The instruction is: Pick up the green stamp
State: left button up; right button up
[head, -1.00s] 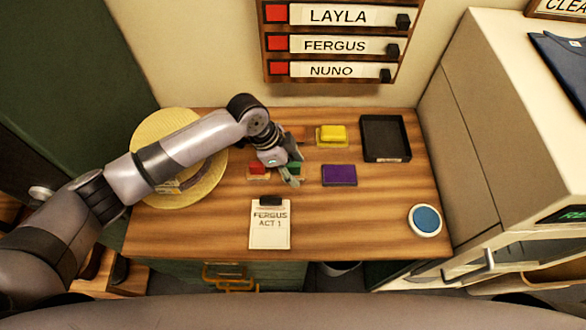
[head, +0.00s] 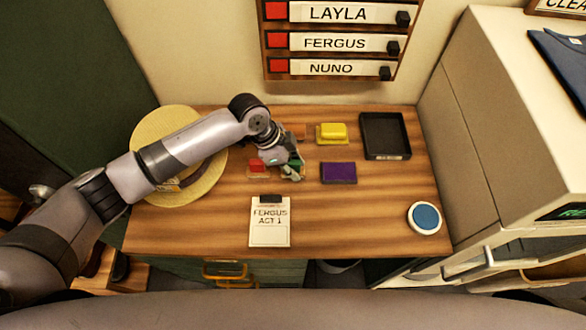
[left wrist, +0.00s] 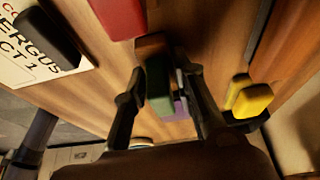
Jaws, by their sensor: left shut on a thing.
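The green stamp (left wrist: 158,82) shows as a green block between the two fingers of my left gripper in the left wrist view. My left gripper (head: 293,170) is shut on it, above the table just right of the red stamp (head: 257,165). In the head view the gripper hides most of the green stamp. I cannot tell whether the stamp still touches the table. My right gripper is in neither view.
A yellow stamp (head: 332,131) stands behind and right, and a purple pad (head: 338,173) lies close right. A black tray (head: 385,150), a FERGUS card (head: 270,230), a straw hat (head: 150,130) and a round blue-topped thing (head: 425,219) are also on the table. The front right is mostly clear.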

aim_at(293, 162)
pick_arm(q)
grip_shut()
notch_tip(293, 162, up, 20)
jog(key=b, duration=0.3)
